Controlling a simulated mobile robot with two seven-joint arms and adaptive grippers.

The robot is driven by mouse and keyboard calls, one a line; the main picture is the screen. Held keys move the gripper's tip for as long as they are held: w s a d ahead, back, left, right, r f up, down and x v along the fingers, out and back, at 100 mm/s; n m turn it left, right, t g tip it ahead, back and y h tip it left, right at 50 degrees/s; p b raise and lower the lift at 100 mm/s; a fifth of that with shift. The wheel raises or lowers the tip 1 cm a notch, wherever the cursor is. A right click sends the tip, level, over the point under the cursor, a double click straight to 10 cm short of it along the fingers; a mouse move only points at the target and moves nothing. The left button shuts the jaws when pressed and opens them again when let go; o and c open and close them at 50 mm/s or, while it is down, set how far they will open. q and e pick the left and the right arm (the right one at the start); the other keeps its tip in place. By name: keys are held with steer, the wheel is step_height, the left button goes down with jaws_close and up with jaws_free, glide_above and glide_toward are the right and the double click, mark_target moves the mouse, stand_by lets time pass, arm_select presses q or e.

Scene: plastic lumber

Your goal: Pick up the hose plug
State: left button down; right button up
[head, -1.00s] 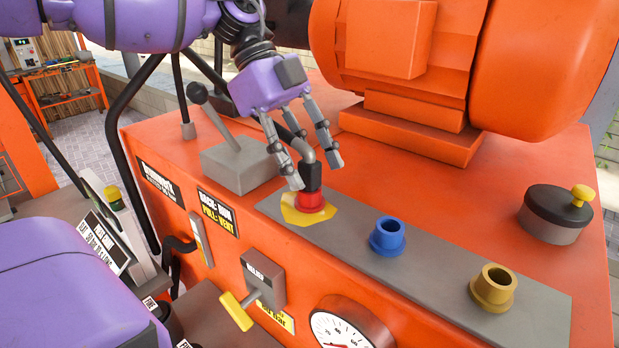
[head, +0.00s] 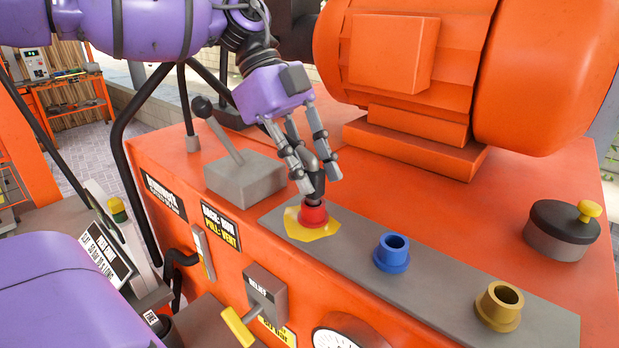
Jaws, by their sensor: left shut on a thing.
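The hose plug (head: 317,183) is a dark fitting standing upright at the red port (head: 314,213) on the grey strip. A yellow patch (head: 300,226) surrounds the red port. My left gripper (head: 320,180) comes down from above and is shut on the hose plug, with fingers on both sides of it. The plug's lower end meets the red port; I cannot tell how deep it sits. The fingers hide part of the plug. My right gripper is not in view.
On the same strip (head: 450,287) stand an empty blue port (head: 392,253) and a tan port (head: 498,306). A grey lever box (head: 243,176) is left of the gripper. The orange motor (head: 420,80) rises behind. A dark round cap (head: 562,230) is at right.

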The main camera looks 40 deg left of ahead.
arm_select(q)
steer(key=s+d+r, duration=0.4)
steer(key=d+r, duration=0.1)
steer(key=r, duration=0.3)
steer(key=s+d+r+p, duration=0.1)
steer(key=s+d+r, duration=0.4)
steer(key=r, duration=0.3)
steer(key=shift+s+d+r+p, duration=0.2)
steer(key=shift+d+r+p, duration=0.05)
steer(key=shift+d+p, duration=0.05)
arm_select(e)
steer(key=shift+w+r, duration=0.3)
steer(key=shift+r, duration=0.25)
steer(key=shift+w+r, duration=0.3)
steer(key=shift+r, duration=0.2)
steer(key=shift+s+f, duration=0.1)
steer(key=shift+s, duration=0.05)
